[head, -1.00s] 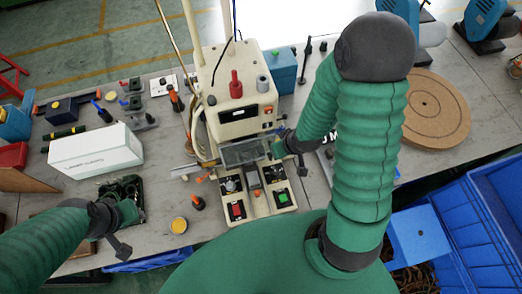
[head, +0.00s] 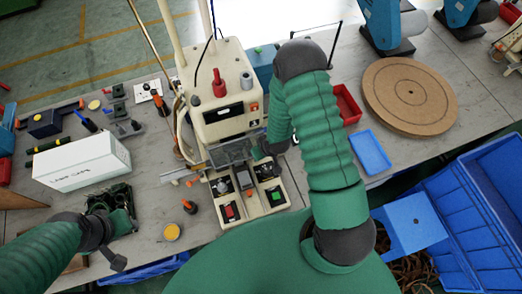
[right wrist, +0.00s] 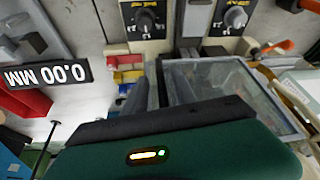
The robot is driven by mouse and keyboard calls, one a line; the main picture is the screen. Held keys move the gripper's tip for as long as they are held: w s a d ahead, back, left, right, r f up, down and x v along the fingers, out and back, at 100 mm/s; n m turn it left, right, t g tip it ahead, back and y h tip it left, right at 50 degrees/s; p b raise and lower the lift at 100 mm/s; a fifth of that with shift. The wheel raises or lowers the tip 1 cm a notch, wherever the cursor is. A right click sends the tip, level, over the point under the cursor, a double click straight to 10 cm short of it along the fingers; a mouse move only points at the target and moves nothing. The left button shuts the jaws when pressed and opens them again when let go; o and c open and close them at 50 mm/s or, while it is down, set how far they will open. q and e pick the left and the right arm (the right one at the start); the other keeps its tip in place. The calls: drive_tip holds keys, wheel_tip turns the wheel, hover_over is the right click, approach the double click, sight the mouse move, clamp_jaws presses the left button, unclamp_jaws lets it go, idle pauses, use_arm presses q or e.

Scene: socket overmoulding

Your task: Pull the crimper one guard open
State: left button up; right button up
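The crimper (head: 222,105) is a beige machine at the middle of the bench in the head view. Its guard (head: 232,151) is a grey see-through panel across the front, above the two control blocks. The guard (right wrist: 232,88) also shows large in the right wrist view. My right gripper (head: 264,154) is at the guard's right side in the head view. In the right wrist view dark fingers (right wrist: 155,92) are beside the guard's edge; contact and finger gap are unclear. My left gripper (head: 117,250) hangs over the bench's front left, away from the crimper; its fingers are too small to read.
A white box (head: 82,160) and a dark green fixture (head: 122,196) lie left of the crimper. A round brown board (head: 410,95), a blue tray (head: 371,152) and a red tray (head: 347,104) lie to the right.

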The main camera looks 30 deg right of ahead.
drive_tip(key=shift+a, duration=0.15)
clamp_jaws()
drive_tip(key=shift+w, duration=0.1)
idle(1.1)
